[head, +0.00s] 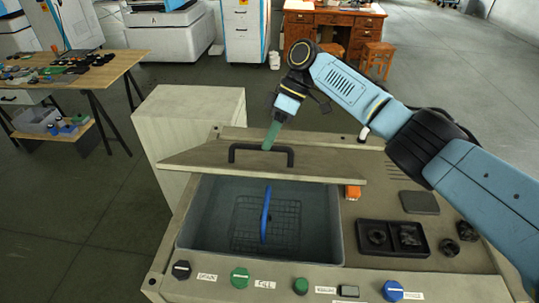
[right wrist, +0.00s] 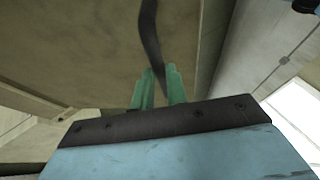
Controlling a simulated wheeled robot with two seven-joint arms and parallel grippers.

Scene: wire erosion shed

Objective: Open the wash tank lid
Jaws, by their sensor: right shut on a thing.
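The wash tank lid (head: 200,157) is a beige panel, raised and tilted over the back of the tank. Its black bar handle (head: 236,150) runs along the lid's upper face; it also shows as a dark strip in the right wrist view (right wrist: 150,35). My right gripper (head: 269,146) has green fingers shut on the handle at its right part; the fingers (right wrist: 158,75) close around the bar in the right wrist view. The open grey tank (head: 205,225) holds a wire basket (head: 285,225) with a blue handle (head: 265,213). My left gripper is not in view.
Knobs and buttons, among them a green one (head: 240,277) and a blue one (head: 392,290), line the front panel. Right of the tank lie an orange item (head: 353,192) and a black tray (head: 372,252) with dark parts. A pale cabinet (head: 205,105) stands behind left.

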